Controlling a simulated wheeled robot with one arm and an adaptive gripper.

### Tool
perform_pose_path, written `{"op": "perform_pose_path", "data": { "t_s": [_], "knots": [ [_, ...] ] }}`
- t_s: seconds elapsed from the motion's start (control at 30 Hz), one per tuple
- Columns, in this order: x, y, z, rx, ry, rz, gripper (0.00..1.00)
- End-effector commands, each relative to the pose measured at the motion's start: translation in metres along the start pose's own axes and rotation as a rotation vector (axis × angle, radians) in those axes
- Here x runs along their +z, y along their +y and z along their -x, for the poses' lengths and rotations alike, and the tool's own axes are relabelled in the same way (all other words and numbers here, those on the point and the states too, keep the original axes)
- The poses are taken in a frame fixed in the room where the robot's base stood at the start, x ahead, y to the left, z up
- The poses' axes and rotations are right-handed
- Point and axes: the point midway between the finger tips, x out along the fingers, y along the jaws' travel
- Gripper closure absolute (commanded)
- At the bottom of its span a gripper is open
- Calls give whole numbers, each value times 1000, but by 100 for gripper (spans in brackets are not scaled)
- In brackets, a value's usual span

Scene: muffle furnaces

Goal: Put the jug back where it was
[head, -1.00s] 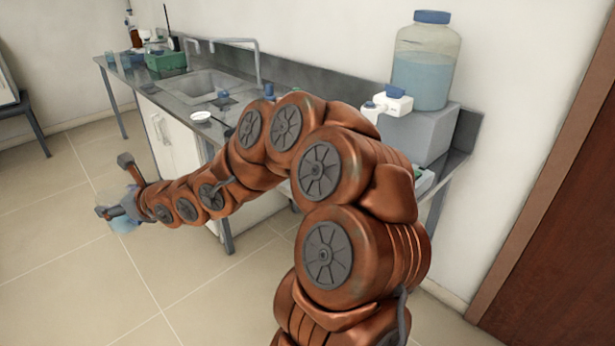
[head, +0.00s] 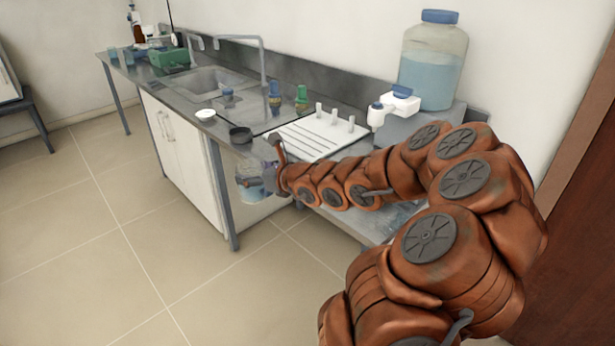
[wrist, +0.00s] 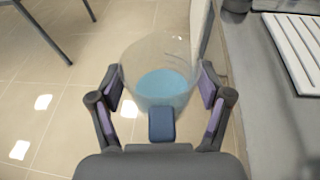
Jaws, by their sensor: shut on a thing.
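The jug (wrist: 160,75) is clear with blue liquid inside. It sits between the two fingers of my gripper (wrist: 163,97) in the wrist view, and the gripper is shut on it. A blue part, perhaps the handle, shows at its near side. In the head view the jug (head: 249,183) is held in the air in front of the counter's front edge, and my gripper (head: 268,172) partly hides it. The floor shows below it.
The counter (head: 252,113) has a sink (head: 210,82), a white ribbed drainboard (head: 318,135), a small white dish (head: 205,114), a dark round item (head: 240,134) near the edge, and coloured bottles. A large blue-capped bottle (head: 431,65) stands at the back right. Open floor lies left.

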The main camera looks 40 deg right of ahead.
Motion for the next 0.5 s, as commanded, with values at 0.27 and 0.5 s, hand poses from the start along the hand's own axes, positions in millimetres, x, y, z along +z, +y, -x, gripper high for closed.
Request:
{"op": "perform_pose_path", "data": {
  "t_s": [0.27,0.5],
  "knots": [
    [-16,-58,52,-90,-8,-13,72],
    [-22,-75,70,-119,-10,-13,72]
  ]
}}
